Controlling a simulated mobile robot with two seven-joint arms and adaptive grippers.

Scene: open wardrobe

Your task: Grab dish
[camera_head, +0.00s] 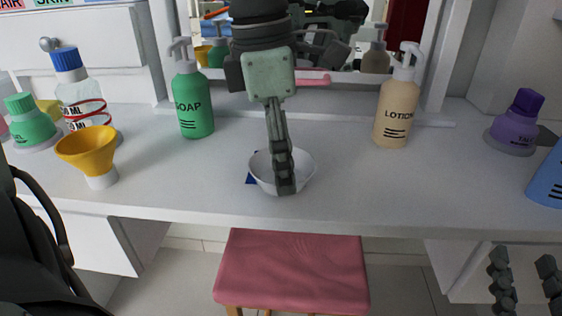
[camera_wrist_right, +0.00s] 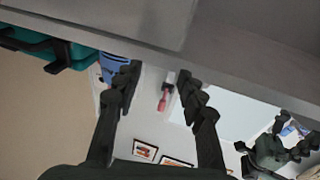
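A white dish (camera_head: 303,172) stands on the white tabletop, near its front edge. My left gripper (camera_head: 284,180) comes down over the dish from above, seen edge-on. Its near finger covers part of the dish's front wall and reaches almost to its base. The other finger is hidden behind it, so I cannot tell whether it grips the rim. My right gripper (camera_head: 525,280) is at the lower right, in front of and below the table edge. Its two fingers are spread and empty, also in the right wrist view (camera_wrist_right: 160,88).
A green soap bottle (camera_head: 193,105) and a lotion bottle (camera_head: 397,110) stand behind the dish. A pink stool (camera_head: 292,270) is below.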

